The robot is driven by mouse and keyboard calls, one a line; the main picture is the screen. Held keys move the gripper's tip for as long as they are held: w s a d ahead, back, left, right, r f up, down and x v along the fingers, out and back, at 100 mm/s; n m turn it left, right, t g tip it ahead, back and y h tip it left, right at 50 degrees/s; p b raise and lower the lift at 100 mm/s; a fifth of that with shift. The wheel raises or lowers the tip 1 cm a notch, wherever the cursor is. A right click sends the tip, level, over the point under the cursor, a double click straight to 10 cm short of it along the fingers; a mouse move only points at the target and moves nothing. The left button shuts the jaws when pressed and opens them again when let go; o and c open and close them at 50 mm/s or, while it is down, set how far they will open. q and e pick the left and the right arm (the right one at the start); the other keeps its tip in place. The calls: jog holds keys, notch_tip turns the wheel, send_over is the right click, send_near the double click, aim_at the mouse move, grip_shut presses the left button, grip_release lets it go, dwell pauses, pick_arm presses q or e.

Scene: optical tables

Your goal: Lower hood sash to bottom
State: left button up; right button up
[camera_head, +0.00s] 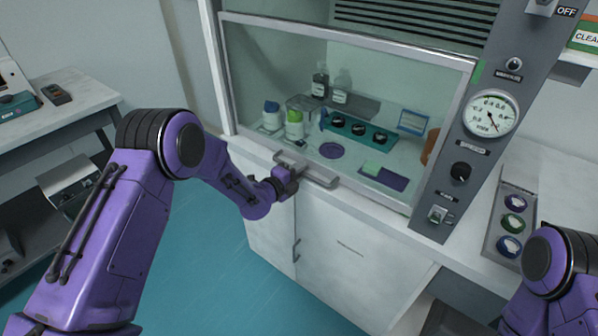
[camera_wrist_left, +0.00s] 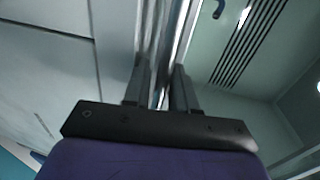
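The fume hood's glass sash (camera_head: 335,75) sits low in its frame, its lower edge at or close to the front ledge; any thin gap cannot be judged. A pale bar handle (camera_head: 318,178) runs along its lower front. My left gripper (camera_head: 290,178) is at the left half of this handle. In the left wrist view the fingers (camera_wrist_left: 162,88) stand a little apart, one on each side of a pale strip that looks like the handle, and appear closed on it. My right gripper is out of view; only part of that arm shows at lower right.
A control panel with a gauge (camera_head: 492,113) is right of the sash. White cabinet doors (camera_head: 335,250) lie below. A side bench (camera_head: 70,100) is at left.

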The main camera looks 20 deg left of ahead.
aim_at(308, 155)
pick_arm(q)
jog(key=shift+s+f, duration=0.15)
jog(key=r+p, duration=0.4)
jog(key=p, duration=0.1)
jog(key=shift+w+r, duration=0.2)
jog(key=shift+r, duration=0.15)
jog(key=f+b+v, duration=0.1)
jog(key=b+v, duration=0.3)
jog(key=v, duration=0.7)
jog(key=s+a+f+n+g+y+b, duration=0.1)
jog(key=s+f+n+g+b, duration=0.1)
jog(key=s+f+n, duration=0.3)
jog(key=s+a+f+n+g+y+b, duration=0.1)
jog(key=s+f+n+b, duration=0.4)
jog(key=f, duration=0.9)
jog(key=s+a+f+n+g+y+b, duration=0.1)
jog(key=s+f+n+g+y+b, duration=0.1)
jog(key=s+f+n, duration=0.4)
notch_tip(308, 155, down, 4)
jog(key=shift+f+n+g+y+b, duration=0.1)
jog(key=shift+n+g+y+b, duration=0.25)
jog(key=shift+y+b, duration=0.35)
